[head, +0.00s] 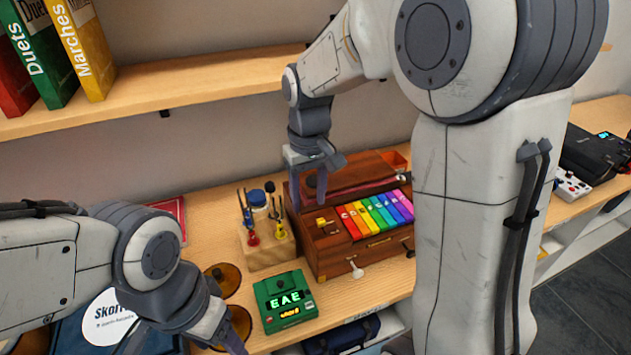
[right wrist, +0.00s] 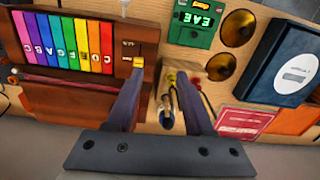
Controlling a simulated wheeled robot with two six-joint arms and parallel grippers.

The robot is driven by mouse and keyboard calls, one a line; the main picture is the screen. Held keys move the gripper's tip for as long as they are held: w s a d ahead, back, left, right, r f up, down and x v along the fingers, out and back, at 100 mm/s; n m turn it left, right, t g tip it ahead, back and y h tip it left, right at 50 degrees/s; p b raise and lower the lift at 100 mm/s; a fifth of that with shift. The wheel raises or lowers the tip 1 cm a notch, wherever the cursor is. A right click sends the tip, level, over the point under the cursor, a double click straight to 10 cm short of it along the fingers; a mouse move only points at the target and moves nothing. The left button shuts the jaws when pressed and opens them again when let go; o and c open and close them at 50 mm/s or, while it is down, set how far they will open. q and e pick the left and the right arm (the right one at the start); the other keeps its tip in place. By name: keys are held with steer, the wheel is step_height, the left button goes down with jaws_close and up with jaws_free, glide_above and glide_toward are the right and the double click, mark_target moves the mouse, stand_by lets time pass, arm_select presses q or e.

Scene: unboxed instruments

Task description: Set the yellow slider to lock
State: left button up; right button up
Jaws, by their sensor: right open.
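The yellow slider (head: 323,222) sits at the left end of the wooden instrument box (head: 335,262), beside a row of rainbow keys (head: 375,214). The slider also shows in the right wrist view (right wrist: 138,62), near small labels too blurred to read. My right gripper (head: 308,190) is open and empty above the left end of the box. In the right wrist view, one finger of this gripper (right wrist: 160,82) appears close to the slider; I cannot tell whether they touch. My left gripper (head: 222,338) is low at the bottom left, partly cut off; its jaws are unclear.
A wooden holder with small tools (head: 265,250) stands just left of the box. A green device with a lit display (head: 285,301) lies in front of it. Brown round discs (head: 224,280) lie farther left. A shelf with books (head: 75,45) hangs above. A black case (head: 600,155) sits right.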

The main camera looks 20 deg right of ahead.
mark_target(321, 220)
steer(key=w+d+r+m, duration=0.1)
steer(key=w+d, duration=0.1)
steer(key=d, duration=0.2)
arm_select(q)
step_height(321, 220, up, 4)
steer(key=shift+f+p, duration=0.15)
steer(key=shift+p, duration=1.1)
arm_select(e)
steer(key=f, duration=1)
steer(key=shift+w+a, duration=0.15)
steer(key=shift+w, duration=0.05)
jaws_close()
